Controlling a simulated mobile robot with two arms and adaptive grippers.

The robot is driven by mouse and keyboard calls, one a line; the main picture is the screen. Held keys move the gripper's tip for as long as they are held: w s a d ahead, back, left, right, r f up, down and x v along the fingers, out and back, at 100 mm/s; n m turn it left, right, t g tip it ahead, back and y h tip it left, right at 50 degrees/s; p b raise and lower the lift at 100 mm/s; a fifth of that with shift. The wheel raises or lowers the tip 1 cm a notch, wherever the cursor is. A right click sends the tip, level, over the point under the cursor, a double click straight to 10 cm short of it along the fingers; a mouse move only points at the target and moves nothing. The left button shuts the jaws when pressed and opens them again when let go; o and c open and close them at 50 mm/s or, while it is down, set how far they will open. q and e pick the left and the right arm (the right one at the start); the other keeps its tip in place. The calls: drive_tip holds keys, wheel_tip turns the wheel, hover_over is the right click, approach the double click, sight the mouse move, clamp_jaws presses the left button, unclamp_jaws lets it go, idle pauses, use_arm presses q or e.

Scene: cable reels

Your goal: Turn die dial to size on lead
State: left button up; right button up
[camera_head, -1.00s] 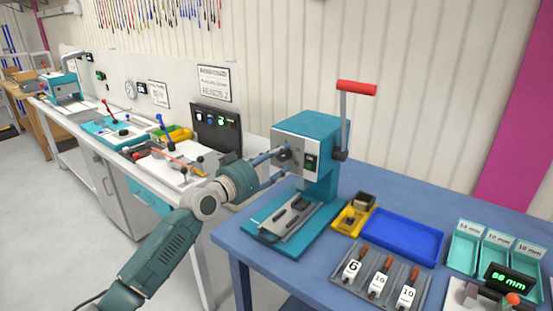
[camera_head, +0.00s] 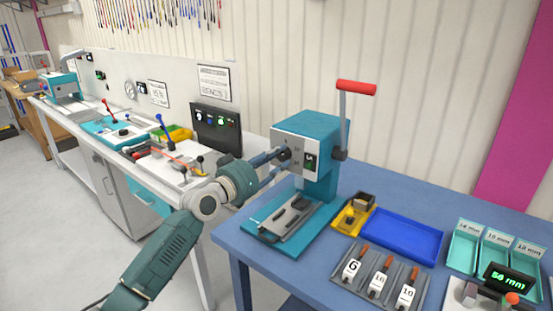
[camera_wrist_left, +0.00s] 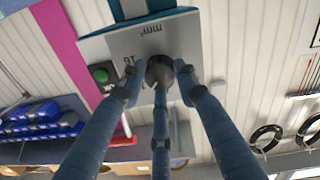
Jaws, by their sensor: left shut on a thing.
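The teal press (camera_head: 310,150) stands on the blue table with its red-handled lever upright. The black die dial (camera_wrist_left: 160,72) is on its light grey front plate (camera_wrist_left: 155,42), which has size marks around it, mostly too small or turned to read. My left gripper (camera_head: 277,162) is shut on the dial, its blue fingers around the knob, as the left wrist view also shows (camera_wrist_left: 163,84). The fingers partly hide the dial. Leads with white tags lie in a grey rack: one reads 6 (camera_head: 353,268), the others (camera_head: 377,282) look like 16 and 10 (camera_head: 406,294). My right gripper is not in view.
A green button (camera_head: 310,161) is beside the dial. A blue tray (camera_head: 403,236), a yellow bin (camera_head: 345,222), teal size bins (camera_head: 465,254) and a green-lit display (camera_head: 507,279) are on the table. A workbench (camera_head: 150,175) stands to the left.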

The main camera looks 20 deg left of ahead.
use_arm(q)
drive_tip(key=n, duration=0.2)
drive_tip(key=n+p, duration=0.1)
drive_tip(key=n, duration=0.2)
drive_tip(key=shift+d+f+n, duration=0.1)
drive_tip(key=shift+f+n, duration=0.1)
drive_tip(key=shift+n, duration=0.1)
drive_tip(key=n+p, duration=0.1)
drive_tip(key=n, duration=0.2)
drive_tip(key=shift+n, duration=0.3)
drive_tip(key=shift+s+f, duration=0.1)
drive_tip(key=shift+f, duration=0.05)
drive_tip(key=o, duration=1.2)
drive_tip(key=shift+c, duration=0.2)
drive_tip(key=shift+r, duration=0.2)
drive_tip(key=v, duration=1.2)
drive_tip(key=shift+f, duration=0.2)
drive_tip(key=shift+d, duration=0.15)
